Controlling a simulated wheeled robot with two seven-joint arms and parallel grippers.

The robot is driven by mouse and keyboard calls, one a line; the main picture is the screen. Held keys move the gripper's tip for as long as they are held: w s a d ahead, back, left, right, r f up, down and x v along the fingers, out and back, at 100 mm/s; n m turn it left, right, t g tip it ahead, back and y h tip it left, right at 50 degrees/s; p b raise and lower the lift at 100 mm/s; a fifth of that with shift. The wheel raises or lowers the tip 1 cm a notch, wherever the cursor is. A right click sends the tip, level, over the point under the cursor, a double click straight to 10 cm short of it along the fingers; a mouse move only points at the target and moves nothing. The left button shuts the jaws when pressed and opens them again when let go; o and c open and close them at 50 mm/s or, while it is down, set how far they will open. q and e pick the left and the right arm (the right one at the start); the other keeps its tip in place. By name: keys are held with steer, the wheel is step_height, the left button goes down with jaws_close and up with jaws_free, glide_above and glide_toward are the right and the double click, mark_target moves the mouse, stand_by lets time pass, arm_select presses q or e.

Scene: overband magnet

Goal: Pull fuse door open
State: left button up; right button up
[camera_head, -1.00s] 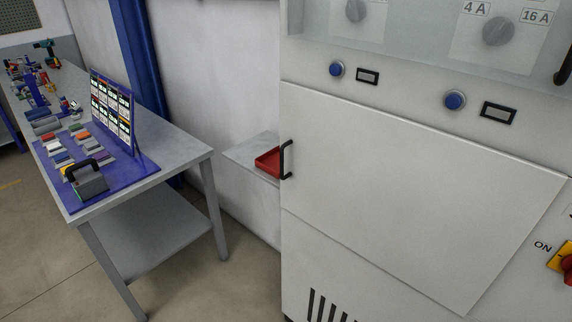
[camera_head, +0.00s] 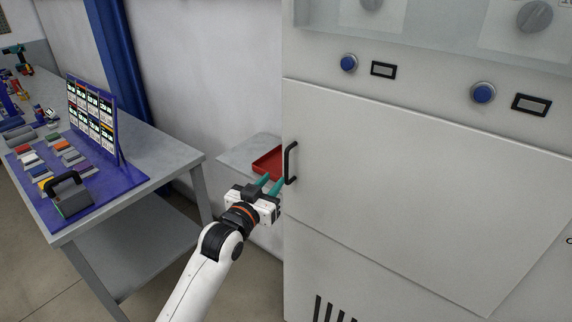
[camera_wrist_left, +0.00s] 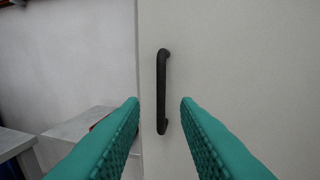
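The fuse door (camera_head: 420,190) is a large pale panel on the front of the cabinet, and it looks closed. Its black bar handle (camera_head: 290,163) stands upright at the door's left edge. My left gripper (camera_head: 271,184) is open, with its green fingers just left of and below the handle in the head view. In the left wrist view the handle (camera_wrist_left: 162,91) shows upright between and beyond the two fingertips (camera_wrist_left: 160,101), with no contact visible. My right gripper is not in view.
A red tray (camera_head: 268,161) sits on a grey shelf behind my left gripper. A workbench (camera_head: 180,160) with a blue mat and sign stands at the left. Blue buttons (camera_head: 348,63) are above the door. Floor between bench and cabinet is clear.

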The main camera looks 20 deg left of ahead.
mark_target(286, 166)
arm_select(q)
steer(key=w, duration=0.2)
steer(key=w+d, duration=0.1)
steer(key=w, duration=0.2)
steer(key=w+p, duration=0.1)
steer(key=w, duration=0.2)
steer(key=shift+w+d, duration=0.25)
jaws_close()
